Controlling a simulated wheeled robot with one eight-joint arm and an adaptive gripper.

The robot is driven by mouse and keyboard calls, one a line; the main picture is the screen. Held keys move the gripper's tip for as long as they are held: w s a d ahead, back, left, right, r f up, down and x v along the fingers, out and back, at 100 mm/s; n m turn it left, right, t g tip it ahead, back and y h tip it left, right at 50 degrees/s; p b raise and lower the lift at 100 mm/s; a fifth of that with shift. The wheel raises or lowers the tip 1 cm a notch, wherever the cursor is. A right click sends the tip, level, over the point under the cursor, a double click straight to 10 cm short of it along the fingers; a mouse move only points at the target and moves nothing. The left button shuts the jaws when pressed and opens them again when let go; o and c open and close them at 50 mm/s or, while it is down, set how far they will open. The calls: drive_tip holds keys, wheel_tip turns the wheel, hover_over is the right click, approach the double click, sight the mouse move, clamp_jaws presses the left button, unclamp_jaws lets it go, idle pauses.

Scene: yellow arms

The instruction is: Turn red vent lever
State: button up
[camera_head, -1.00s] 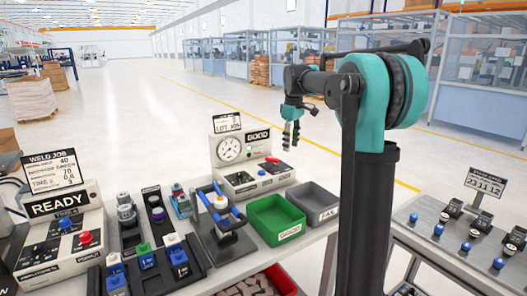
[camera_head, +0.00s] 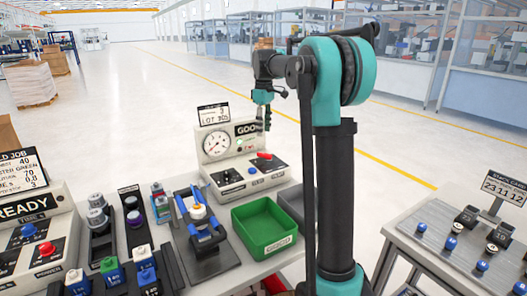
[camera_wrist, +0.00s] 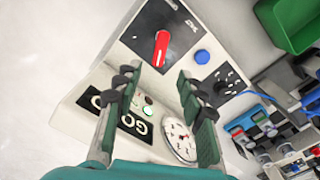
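The red vent lever (camera_head: 264,155) is on the top panel of the white gauge box (camera_head: 200,160). In the wrist view the red lever (camera_wrist: 161,50) is a rounded bar on a dark plate, just beyond my fingertips. My gripper (camera_head: 262,122) hangs above and behind the box in the head view. In the wrist view my gripper (camera_wrist: 158,80) is open, with an empty gap between its two fingers. The lever shows in line with that gap, close to the left fingertip. No contact with the lever shows.
A blue button (camera_wrist: 202,57) and a black knob plate (camera_wrist: 228,84) are beside the lever.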

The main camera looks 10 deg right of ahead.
sight(264, 154)
wheel_tip(264, 154, down, 10)
drive_tip(key=shift+f, duration=0.1)
drive_tip(key=shift+c, duration=0.5)
clamp_jaws()
